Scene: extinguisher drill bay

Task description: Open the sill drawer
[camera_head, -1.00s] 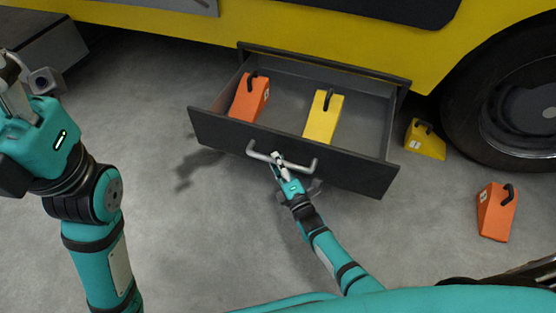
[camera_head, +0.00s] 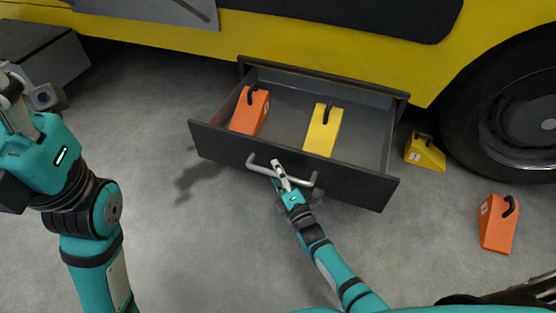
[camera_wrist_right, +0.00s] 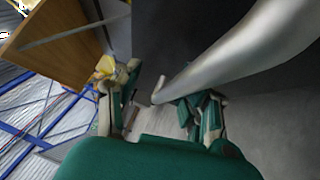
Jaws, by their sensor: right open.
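The dark grey sill drawer (camera_head: 290,166) stands pulled out from below the yellow vehicle, its inside in plain view. A silver bar handle (camera_head: 262,165) runs across its front. My right gripper (camera_head: 281,174) is at the middle of this handle, with its jaws open. In the right wrist view, the handle (camera_wrist_right: 225,55) slants in from the upper right, and its near end shows between the spread fingers of the right gripper (camera_wrist_right: 160,106). I cannot tell whether a finger touches it. My left gripper (camera_head: 18,105) is at the left edge, partly cut off, away from the drawer.
An orange chock (camera_head: 249,110) and a yellow chock (camera_head: 323,130) stand in the drawer. Another yellow chock (camera_head: 425,154) and an orange one (camera_head: 497,224) are on the floor to the right, near the black wheel (camera_head: 515,115). The grey floor (camera_head: 215,245) before the drawer is clear.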

